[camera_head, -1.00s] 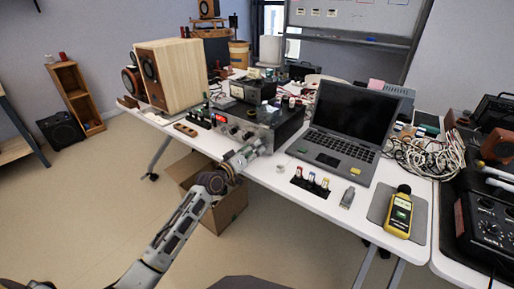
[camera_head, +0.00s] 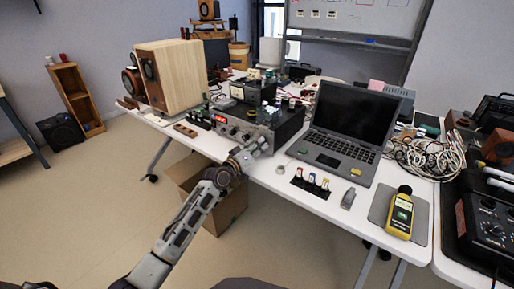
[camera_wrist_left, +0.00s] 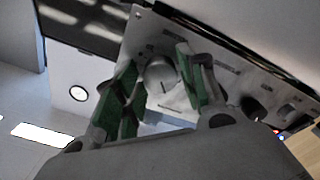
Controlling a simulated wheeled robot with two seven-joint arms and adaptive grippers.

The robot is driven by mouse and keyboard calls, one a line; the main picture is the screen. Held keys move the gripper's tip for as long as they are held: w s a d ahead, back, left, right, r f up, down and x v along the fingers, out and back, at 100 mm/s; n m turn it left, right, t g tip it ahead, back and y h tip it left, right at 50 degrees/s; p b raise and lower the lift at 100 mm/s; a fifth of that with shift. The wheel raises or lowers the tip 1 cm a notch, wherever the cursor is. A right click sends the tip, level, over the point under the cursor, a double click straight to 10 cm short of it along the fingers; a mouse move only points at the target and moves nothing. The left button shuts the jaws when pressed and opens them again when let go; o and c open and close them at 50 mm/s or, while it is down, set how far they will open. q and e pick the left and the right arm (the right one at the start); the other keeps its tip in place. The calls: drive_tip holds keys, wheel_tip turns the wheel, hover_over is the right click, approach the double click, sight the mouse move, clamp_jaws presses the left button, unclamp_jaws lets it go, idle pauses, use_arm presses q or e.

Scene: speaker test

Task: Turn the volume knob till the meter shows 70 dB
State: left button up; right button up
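The amplifier (camera_head: 287,124), a black box with a silver front panel and a red lit display, stands on the white table. My left gripper (camera_head: 262,145) is at the right part of its front panel. In the left wrist view, a round silver volume knob (camera_wrist_left: 160,74) sits between the two green-padded fingers of the left gripper (camera_wrist_left: 158,85). The fingers are apart, one on each side of the knob, and appear not to touch it. The yellow sound meter (camera_head: 401,213) lies on a grey mat at the right; its green display is too small to read. My right gripper is not in view.
Smaller dark knobs (camera_wrist_left: 252,108) sit further right on the panel. A laptop (camera_head: 346,125) stands open right of the amplifier. A wooden speaker (camera_head: 178,73) is at the left. A cardboard box (camera_head: 224,209) is below the table edge.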

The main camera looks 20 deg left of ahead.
use_arm(q)
drive_tip(key=c, duration=0.6)
drive_tip(key=shift+o, duration=0.2)
drive_tip(key=shift+m, duration=0.6)
drive_tip(key=shift+m+p, duration=0.4)
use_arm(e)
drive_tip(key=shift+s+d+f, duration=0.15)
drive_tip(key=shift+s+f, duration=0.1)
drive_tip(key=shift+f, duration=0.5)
use_arm(q)
drive_tip(key=o, duration=1)
drive_tip(key=shift+c, duration=0.2)
drive_tip(key=shift+o, duration=0.2)
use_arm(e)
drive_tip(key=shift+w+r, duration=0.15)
